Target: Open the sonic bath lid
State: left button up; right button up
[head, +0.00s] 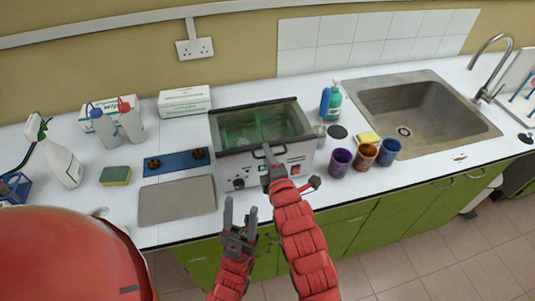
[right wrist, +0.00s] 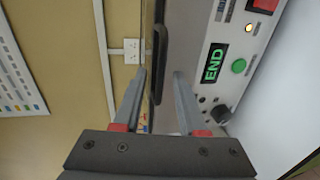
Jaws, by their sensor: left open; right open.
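The sonic bath (head: 237,172) stands on the counter, a grey box with a front control panel. Green shows inside its top; the lid seems down with a see-through middle, though this is hard to tell. In the right wrist view a black lid handle (right wrist: 157,50) lies along the bath's top front edge. My right gripper (right wrist: 160,75) is open, its fingertips on either side of the handle's line; contact cannot be told. In the head view it (head: 268,152) is at the bath's front edge. My left gripper (head: 240,215) is open and empty, lower, before the counter edge.
Purple, brown and blue cups (head: 340,162) stand right of the bath, before the sink (head: 425,115). A grey mat (head: 177,200) and blue holder (head: 176,162) lie left. Bottles and boxes stand behind. A wall socket (head: 195,48) is above.

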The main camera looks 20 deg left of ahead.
jog(key=shift+w+a, duration=0.15)
grip_shut()
dwell(1.4)
